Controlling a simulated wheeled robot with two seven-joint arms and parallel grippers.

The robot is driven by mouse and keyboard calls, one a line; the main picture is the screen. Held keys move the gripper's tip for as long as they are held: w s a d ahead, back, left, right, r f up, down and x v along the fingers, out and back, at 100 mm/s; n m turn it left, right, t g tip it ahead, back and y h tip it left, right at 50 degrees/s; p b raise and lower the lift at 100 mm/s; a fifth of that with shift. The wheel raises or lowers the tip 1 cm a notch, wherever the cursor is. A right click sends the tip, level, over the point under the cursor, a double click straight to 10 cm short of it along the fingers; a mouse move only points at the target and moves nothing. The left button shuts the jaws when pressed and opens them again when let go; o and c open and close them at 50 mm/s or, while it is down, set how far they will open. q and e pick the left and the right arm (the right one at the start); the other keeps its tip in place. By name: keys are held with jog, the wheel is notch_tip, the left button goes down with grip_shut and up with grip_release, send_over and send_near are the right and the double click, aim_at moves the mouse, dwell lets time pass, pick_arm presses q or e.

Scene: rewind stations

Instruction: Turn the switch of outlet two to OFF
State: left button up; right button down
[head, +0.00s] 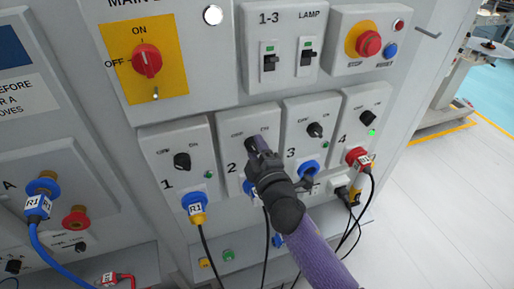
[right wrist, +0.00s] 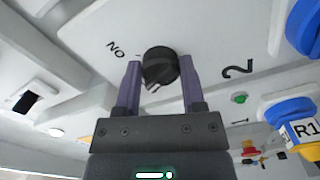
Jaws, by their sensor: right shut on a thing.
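The outlet two panel (head: 228,150) carries a black rotary switch, mostly hidden behind my right gripper (head: 259,146) in the head view. In the right wrist view the black switch knob (right wrist: 160,66) sits between the two purple fingers of my right gripper (right wrist: 160,85), which is shut on it. The ON label (right wrist: 116,49) shows left of the knob and the number 2 (right wrist: 237,68) right of it. I cannot tell the knob's exact setting. My left gripper is not in view.
Outlet one (head: 182,161), outlet three (head: 314,130) and outlet four (head: 367,118) have similar switches close by. Below are plugs with hanging cables, including a blue R1 plug (head: 195,201). The red main switch (head: 147,61) and breakers (head: 288,62) are above. Open floor (head: 450,200) lies right.

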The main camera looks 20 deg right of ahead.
jog(key=n, duration=0.2)
jog(key=shift+n, duration=0.4)
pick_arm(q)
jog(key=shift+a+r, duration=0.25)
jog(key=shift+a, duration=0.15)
pick_arm(e)
jog(key=shift+n, duration=0.7)
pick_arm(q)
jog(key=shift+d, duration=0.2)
pick_arm(e)
jog(key=shift+c, duration=0.9)
grip_release()
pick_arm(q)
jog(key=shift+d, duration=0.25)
pick_arm(e)
jog(key=shift+s, duration=0.1)
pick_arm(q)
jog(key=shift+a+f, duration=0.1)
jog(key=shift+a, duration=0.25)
pick_arm(e)
jog(key=s, duration=0.9)
jog(key=shift+s+d, duration=0.15)
jog(key=shift+s, duration=0.2)
